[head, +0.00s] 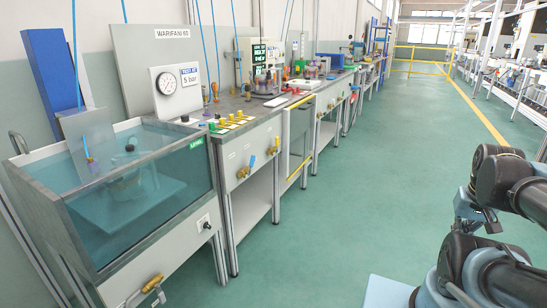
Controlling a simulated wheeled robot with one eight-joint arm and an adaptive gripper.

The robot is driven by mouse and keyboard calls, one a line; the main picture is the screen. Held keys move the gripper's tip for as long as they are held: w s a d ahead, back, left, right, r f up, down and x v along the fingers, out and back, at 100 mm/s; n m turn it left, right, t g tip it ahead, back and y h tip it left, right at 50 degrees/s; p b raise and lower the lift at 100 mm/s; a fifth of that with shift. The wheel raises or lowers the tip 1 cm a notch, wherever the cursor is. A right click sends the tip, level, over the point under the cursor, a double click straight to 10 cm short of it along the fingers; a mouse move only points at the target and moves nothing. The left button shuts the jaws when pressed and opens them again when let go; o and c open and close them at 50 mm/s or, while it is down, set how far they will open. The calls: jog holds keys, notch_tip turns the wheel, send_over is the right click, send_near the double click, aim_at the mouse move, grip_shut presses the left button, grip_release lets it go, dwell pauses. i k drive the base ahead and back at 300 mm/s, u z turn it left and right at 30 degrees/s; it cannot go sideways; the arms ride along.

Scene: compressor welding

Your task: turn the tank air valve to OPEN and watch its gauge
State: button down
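A round white gauge (167,83) sits on a pale panel behind the water tank (48,215), beside a "TEST AT 5 bar" sign (189,76). Its needle is too small to read. A brass valve with a yellow handle (152,285) is low on the tank's front, near the bottom edge of the picture. I cannot tell which is the tank air valve, or whether either is open. Parts of my arm show at the lower right, but my gripper's fingers are not visible.
A grey workbench (262,103) with coloured fittings runs back along the left wall. A yellow-edged frame (298,135) stands at its front. The green floor (330,215) is clear between the bench and my arm. A yellow railing (420,58) crosses the far end.

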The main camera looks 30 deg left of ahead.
aim_at(251, 163)
jog(key=z, duration=0.85)
jog(key=k, duration=0.5)
jog(key=u, duration=1.5)
jog(key=i, duration=1)
jog(key=u, duration=0.05)
